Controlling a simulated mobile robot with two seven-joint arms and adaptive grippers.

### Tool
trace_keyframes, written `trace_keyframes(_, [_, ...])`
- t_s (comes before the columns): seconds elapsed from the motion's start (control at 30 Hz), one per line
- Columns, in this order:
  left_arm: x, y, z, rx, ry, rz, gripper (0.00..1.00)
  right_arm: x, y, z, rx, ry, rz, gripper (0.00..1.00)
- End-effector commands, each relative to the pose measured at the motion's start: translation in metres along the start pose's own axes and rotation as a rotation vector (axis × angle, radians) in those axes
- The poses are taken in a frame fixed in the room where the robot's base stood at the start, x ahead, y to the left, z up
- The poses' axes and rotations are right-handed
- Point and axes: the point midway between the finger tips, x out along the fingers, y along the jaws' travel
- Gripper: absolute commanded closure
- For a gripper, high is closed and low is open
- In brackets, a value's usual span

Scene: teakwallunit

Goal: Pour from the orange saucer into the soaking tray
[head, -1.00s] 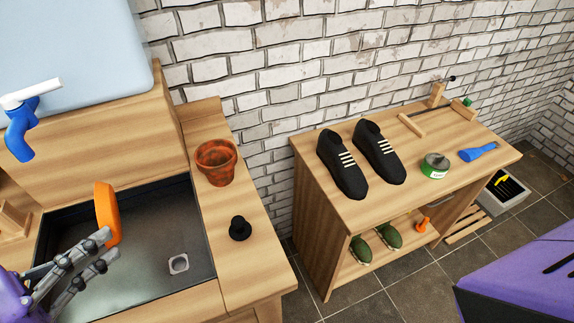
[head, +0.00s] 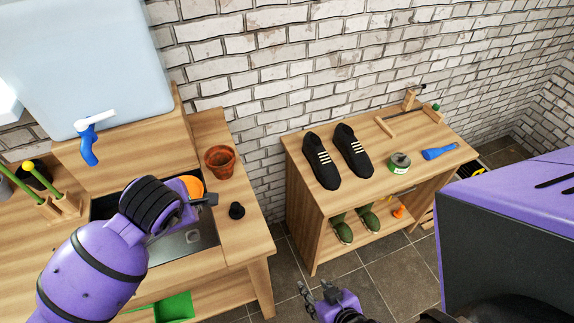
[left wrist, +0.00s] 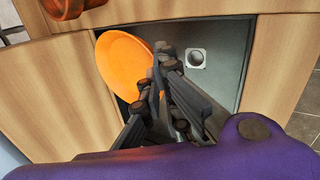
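The orange saucer (head: 191,186) is in my left gripper (head: 203,201) above the dark soaking tray (head: 196,239), which is set into the wooden bench. In the left wrist view, the fingers (left wrist: 162,78) close on the rim of the saucer (left wrist: 124,62), and the grey tray floor (left wrist: 226,62) with a pale square drain shows behind. In the head view my left wrist hides part of the saucer and tray. I cannot see any contents being poured. My right gripper (head: 316,288) is empty, with its fingers apart, low in front of the shelf table.
A terracotta pot (head: 220,161) and a small black object (head: 236,210) stand on the bench right of the tray. A water tank with a blue tap (head: 88,150) is behind. The shelf table at right holds black shoes (head: 320,160), a tin (head: 399,162) and a blue tool (head: 439,152).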

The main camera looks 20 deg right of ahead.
Motion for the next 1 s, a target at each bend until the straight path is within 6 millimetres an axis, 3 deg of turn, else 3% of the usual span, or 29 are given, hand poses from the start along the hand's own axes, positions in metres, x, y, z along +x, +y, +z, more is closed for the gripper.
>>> trace_keyframes(0.2, [0.003,-0.003,-0.005,-0.003,0.007,-0.01,1.0,0.001,-0.001,0.002,-0.001,-0.004,-0.002,0.6])
trace_keyframes(0.53, [-0.021,0.01,-0.003,0.031,0.066,-0.01,1.0,0.001,0.001,-0.001,0.003,0.004,0.003,0.6])
trace_keyframes(1.0, [-0.021,0.011,-0.004,0.032,0.07,-0.011,1.0,0.002,0.002,-0.004,0.002,0.01,0.004,0.6])
